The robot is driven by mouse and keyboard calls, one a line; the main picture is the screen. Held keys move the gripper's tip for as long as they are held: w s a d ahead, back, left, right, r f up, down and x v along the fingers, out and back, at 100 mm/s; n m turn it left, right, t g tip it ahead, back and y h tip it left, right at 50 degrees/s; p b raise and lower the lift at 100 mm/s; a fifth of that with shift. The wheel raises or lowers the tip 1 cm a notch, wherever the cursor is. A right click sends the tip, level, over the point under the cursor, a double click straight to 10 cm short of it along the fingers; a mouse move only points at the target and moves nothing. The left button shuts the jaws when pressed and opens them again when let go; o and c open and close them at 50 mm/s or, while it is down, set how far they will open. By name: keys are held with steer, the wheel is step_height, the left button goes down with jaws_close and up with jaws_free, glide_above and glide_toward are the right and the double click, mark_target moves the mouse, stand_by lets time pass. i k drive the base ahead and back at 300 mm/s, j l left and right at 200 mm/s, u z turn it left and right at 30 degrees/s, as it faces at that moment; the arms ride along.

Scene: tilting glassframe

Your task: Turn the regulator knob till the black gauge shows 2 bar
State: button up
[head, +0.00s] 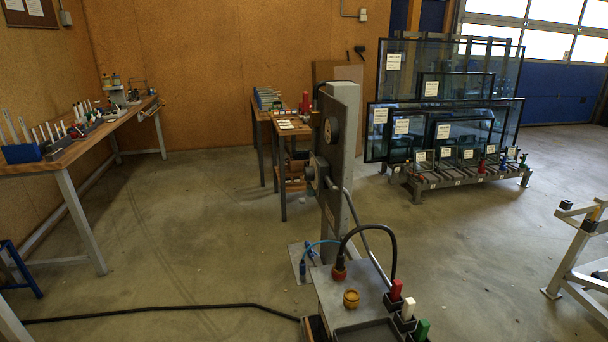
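A grey upright post (345,110) stands near the middle of the head view. A dark round fitting (331,129), which looks like the black gauge, sits on its left side. I see it nearly edge-on, so its dial and needle cannot be read. Below it a grey-black round part (311,175) sticks out to the left from a block on the post; it may be the regulator knob, but I cannot tell for sure. My gripper is not in view, and nothing is seen touching the post.
A low grey box (345,318) with a black hose, a yellow-brown cap (351,299) and coloured blocks stands at the post's foot. A black cable (180,309) crosses the floor. A workbench (85,140) is left, glass panes (440,90) back right.

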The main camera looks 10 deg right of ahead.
mark_target(309, 172)
steer(key=i+j, duration=0.15)
steer(key=j, duration=0.15)
steer(key=i+j+z, duration=0.1)
steer(key=j, duration=0.25)
steer(key=i+j+z, duration=0.1)
steer(key=i+j, duration=0.3)
steer(key=j, duration=0.25)
steer(key=i+j+z, duration=0.1)
steer(key=j, duration=0.25)
